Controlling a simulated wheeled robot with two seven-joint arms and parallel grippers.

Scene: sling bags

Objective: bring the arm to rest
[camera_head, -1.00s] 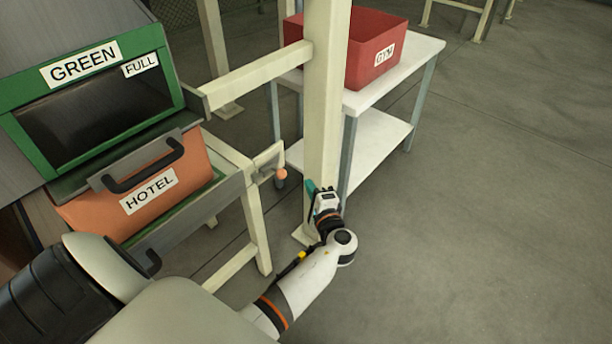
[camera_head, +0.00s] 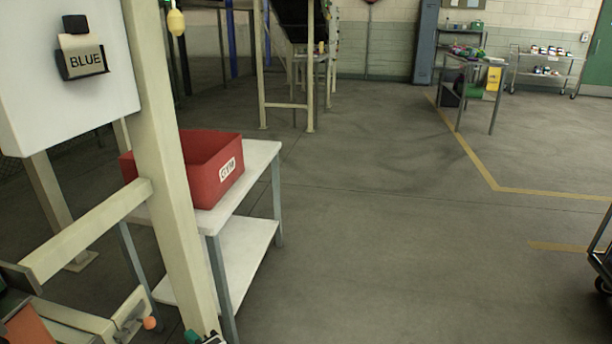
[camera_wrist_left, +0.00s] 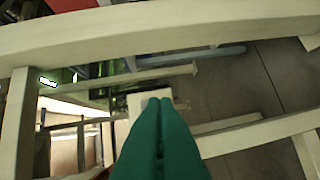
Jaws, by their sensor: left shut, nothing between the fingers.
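My left gripper (camera_head: 203,338) shows only as a small teal and white piece at the bottom edge of the head view, by the foot of the cream post. In the left wrist view its teal fingers (camera_wrist_left: 160,135) lie together, shut with nothing between them. Cream beams (camera_wrist_left: 150,30) cross close around the fingers in that view; whether they touch cannot be told. Most of my left arm is out of the head view. My right gripper is not in view.
A red GYM bin (camera_head: 208,165) sits on a white two-shelf table (camera_head: 262,152) behind a cream post (camera_head: 165,150). A BLUE sign (camera_head: 85,62) hangs at upper left. An orange piece (camera_head: 28,325) shows at lower left. The floor (camera_head: 400,260) in the middle is clear.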

